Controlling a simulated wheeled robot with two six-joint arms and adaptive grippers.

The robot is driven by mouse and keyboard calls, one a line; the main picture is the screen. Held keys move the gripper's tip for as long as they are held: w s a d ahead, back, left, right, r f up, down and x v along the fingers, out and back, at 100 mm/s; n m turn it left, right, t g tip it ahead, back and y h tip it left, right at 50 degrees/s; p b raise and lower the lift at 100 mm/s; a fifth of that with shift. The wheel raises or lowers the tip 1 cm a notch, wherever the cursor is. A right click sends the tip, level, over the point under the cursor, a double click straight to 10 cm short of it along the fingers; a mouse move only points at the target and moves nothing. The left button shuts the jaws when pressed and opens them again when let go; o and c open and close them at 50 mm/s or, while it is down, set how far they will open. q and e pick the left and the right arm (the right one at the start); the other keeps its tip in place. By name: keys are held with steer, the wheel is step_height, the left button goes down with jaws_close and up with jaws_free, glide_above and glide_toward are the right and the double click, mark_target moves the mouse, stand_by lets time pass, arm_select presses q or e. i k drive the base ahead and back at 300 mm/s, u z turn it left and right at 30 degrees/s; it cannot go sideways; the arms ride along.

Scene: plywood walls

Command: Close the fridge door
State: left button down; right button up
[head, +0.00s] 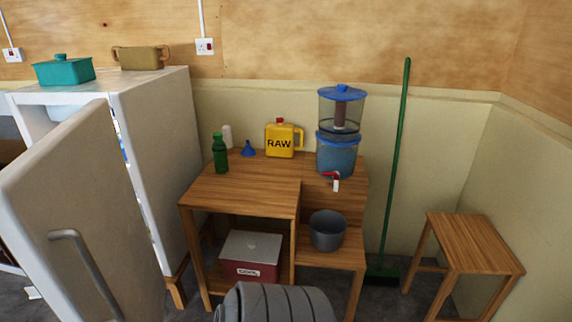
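The white fridge (165,150) stands at the left. Its door (75,205) is open and swung out toward me, filling the lower left of the head view. A grey bar handle (88,272) is on the door's outer face. A gap shows between the door's free part and the fridge body, with a bit of the pale inside (62,110) visible above the door's top edge. Neither of my grippers is in view, and nothing is seen touching the door.
A grey ribbed rounded object (275,304) is at the bottom centre. Right of the fridge stands a wooden table (240,194) with a yellow can (280,145) and a water filter (338,150). A wooden stool (470,243) is at the right.

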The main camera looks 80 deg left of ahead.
mark_target(77, 176)
steer(key=u, duration=3.95)
steer(key=i, duration=1)
steer(key=u, duration=1.45)
steer(key=k, duration=0.7)
steer(key=z, duration=1)
